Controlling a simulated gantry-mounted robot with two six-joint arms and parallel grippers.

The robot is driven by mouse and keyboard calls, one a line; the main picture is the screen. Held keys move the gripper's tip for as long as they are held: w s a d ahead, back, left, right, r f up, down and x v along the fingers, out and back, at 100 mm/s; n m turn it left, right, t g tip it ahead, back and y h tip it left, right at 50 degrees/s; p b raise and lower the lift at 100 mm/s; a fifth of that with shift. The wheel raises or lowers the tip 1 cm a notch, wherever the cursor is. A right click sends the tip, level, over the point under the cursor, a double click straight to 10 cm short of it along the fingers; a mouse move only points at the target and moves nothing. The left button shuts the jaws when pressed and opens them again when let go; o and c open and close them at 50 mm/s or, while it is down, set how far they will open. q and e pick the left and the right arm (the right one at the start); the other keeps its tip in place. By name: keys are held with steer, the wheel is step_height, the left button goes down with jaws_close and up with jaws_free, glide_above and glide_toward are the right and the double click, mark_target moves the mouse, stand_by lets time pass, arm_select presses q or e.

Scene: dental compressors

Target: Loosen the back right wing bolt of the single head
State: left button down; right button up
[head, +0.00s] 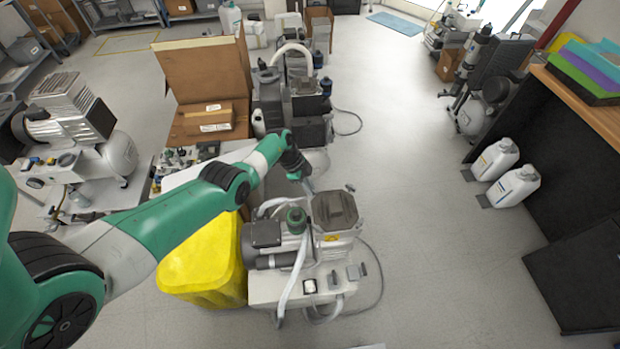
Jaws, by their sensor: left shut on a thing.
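The single-head compressor (300,250) stands near the picture's middle. Its single head (335,210) has a dark ribbed top. A small dark piece (350,187) shows just behind the head's back right corner; it is too small to tell whether it is the wing bolt. My left gripper (310,187) points down by the head's back left corner. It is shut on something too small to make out. Whether it touches the head cannot be told. My right gripper is not in view.
A yellow bin (205,265) stands left of the compressor, under my left arm. Another compressor (292,105) and cardboard boxes (205,70) stand behind. White jugs (497,160) stand by a dark bench at right. The floor (420,200) between is clear.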

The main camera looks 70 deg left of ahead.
arm_select(q)
steer(key=n+p, duration=0.2)
steer(key=n+y+p, duration=0.1)
steer(key=p, duration=0.1)
steer(key=n+y+p, duration=0.1)
steer(key=n+p, duration=0.1)
steer(key=shift+d+r+n+t, duration=0.2)
steer(key=shift+r+n+t, duration=0.1)
steer(key=shift+t, duration=0.1)
steer(key=shift+f+n+y+p, duration=0.15)
steer(key=shift+n+y+p, duration=0.25)
steer(key=shift+n+p, duration=0.6)
steer(key=shift+f+n+y, duration=0.15)
steer(key=shift+n+y, duration=0.25)
steer(key=shift+n, duration=0.8)
steer(key=c, duration=0.9)
jaws_free()
